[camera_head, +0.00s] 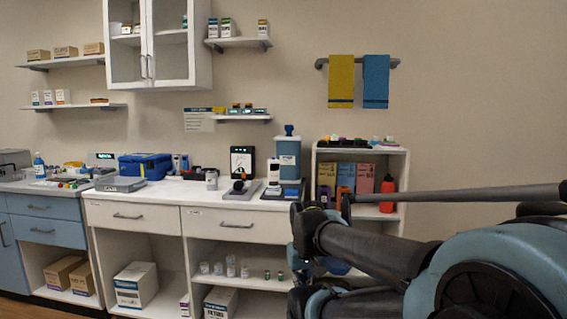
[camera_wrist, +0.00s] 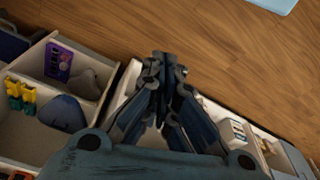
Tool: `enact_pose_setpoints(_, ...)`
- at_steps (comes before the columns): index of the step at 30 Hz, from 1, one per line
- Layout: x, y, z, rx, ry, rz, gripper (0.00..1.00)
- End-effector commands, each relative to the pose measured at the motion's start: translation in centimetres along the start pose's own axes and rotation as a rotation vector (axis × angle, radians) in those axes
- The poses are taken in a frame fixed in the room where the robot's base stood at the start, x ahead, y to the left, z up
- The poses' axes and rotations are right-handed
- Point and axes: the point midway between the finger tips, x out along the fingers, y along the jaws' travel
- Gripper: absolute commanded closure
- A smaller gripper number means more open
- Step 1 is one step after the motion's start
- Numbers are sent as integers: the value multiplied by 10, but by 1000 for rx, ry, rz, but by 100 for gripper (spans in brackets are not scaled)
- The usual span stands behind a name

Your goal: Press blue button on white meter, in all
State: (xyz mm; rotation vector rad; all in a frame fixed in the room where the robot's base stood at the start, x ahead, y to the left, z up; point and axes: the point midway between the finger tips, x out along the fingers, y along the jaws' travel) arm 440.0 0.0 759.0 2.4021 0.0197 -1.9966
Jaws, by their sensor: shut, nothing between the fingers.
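A black and white meter with a dial face (camera_head: 242,162) stands upright at the back of the white counter. A slim white device (camera_head: 273,172) stands right of it, in front of a blue-grey machine. A pair of small upright white and blue devices (camera_head: 180,163) stands beside the blue box. I cannot tell which is the white meter, and no blue button can be made out. My gripper (camera_wrist: 165,68) is shut and empty in the wrist view, above the wood floor and open compartments, touching nothing that I can see. The wrist view shows no meter.
My arm fills the lower right of the head view. The white counter (camera_head: 150,194) also carries a blue box (camera_head: 145,166) and a grey tray (camera_head: 120,184). A shelf unit with a red bottle (camera_head: 387,192) stands right of it. Open floor (camera_wrist: 225,50) shows in the wrist view.

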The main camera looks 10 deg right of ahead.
Motion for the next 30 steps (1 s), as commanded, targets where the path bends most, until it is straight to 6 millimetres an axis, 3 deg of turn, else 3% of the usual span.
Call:
enact_pose_setpoints(9,0,0,-1,0,0,0,100)
enact_pose_setpoints(11,-9,0,4,-3,14,1,100)
enact_pose_setpoints(14,-21,1,-12,-18,30,5,100)
enact_pose_setpoints(20,-74,5,-86,-91,98,27,100)
enact_pose_setpoints(30,-170,12,-245,-250,239,87,100)
